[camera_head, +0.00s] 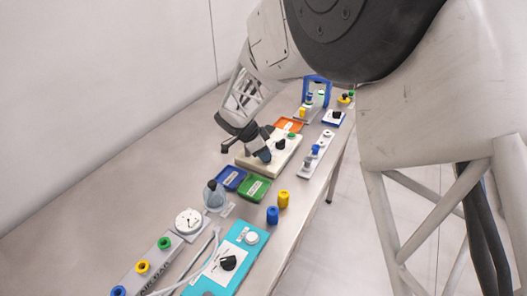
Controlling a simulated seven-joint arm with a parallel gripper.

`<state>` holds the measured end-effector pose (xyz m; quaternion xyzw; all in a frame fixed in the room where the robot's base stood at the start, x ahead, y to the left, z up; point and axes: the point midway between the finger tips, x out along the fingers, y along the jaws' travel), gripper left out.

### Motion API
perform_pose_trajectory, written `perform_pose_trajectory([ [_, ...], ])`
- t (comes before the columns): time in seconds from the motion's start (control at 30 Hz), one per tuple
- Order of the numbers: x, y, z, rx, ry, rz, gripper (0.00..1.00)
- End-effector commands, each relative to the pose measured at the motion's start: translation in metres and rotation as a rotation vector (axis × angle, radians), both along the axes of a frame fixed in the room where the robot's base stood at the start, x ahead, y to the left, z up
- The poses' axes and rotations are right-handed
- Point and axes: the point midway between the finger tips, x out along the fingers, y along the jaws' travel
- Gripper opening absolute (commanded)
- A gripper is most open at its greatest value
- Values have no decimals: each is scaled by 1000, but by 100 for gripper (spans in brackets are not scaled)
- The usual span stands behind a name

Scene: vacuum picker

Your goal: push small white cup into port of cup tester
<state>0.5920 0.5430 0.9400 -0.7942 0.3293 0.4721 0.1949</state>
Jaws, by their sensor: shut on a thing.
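My gripper (246,133) is over the cream board in the middle of the table. It is shut on a dark tool with a blue-grey end (264,155), which is tilted down close to the board. I cannot make out a small white cup on this end. A small white round piece (252,238) sits on a teal panel with a black knob (228,263). Another small white piece (327,133) stands on a white strip rack at the right. Which fixture is the cup tester, and its port, I cannot tell for sure.
The cream board (250,165) carries a black knob (280,144) and a green piece. Blue (229,178) and green (254,188) trays, a grey dome (215,196), and yellow (284,199) and blue (272,215) cylinders stand nearer. A blue frame (317,80) stands at the back.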

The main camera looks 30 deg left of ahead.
Motion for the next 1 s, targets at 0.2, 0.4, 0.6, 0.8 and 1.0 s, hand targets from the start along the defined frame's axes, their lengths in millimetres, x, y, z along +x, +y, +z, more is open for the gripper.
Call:
perform_pose_trajectory([
  [0.2,0,0,-2,0,0,0,0],
  [0.4,0,0,-4,0,0,0,36],
  [0.6,0,0,-4,0,0,0,59],
  [0.8,0,0,-3,0,0,0,59],
  [1.0,-1,2,0,1,-1,0,59],
])
